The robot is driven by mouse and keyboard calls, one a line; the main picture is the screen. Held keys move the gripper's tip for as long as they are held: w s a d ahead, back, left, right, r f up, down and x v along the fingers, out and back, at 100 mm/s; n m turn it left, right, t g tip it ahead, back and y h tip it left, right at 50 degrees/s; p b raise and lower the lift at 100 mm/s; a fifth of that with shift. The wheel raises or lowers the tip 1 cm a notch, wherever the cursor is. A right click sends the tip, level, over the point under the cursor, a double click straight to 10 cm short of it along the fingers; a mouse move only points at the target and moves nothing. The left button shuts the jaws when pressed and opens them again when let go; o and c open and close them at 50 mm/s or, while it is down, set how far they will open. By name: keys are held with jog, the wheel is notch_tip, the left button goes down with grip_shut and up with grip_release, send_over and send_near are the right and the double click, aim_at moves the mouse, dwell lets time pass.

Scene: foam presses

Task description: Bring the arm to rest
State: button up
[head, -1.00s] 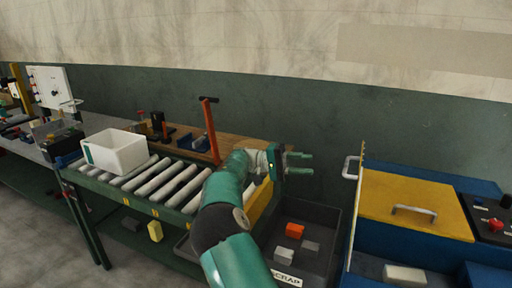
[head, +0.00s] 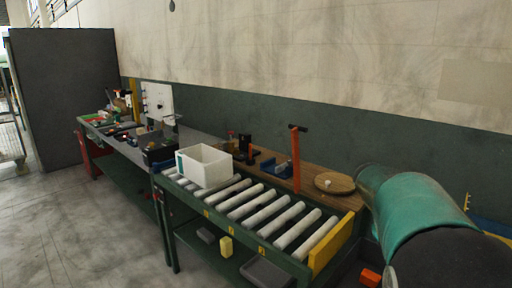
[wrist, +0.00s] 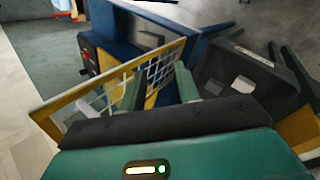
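My gripper (wrist: 160,90) shows in the wrist view with its two green fingers spread apart and nothing between them. It is open. In the head view my green arm (head: 410,205) fills the lower right, and the gripper itself is out of that picture. Beyond the fingers in the wrist view is a yellow-framed mesh guard (wrist: 92,92) on a blue press (wrist: 119,53). I cannot tell how near the fingers are to the guard.
A dark bin (wrist: 272,75) with pale blocks lies right of the fingers. In the head view, a roller conveyor (head: 262,213) carries a white box (head: 204,166). A wooden board with a round disc (head: 334,183) runs behind it. Grey floor (head: 75,225) is open at left.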

jog(key=s+a+n+t+y, duration=0.1)
jog(key=s+a+t+y, duration=0.2)
jog(key=a, duration=0.8)
jog(key=s+a+n+t+y, duration=0.2)
jog(key=s+a+t, duration=0.5)
jog(key=s+a, duration=0.4)
jog(key=shift+s+a+f+n+y, duration=0.15)
jog(key=shift+s+f+n+y, duration=0.15)
jog(key=shift+s+f+y, duration=0.25)
jog(key=shift+w+r, duration=0.1)
jog(key=shift+w, duration=0.05)
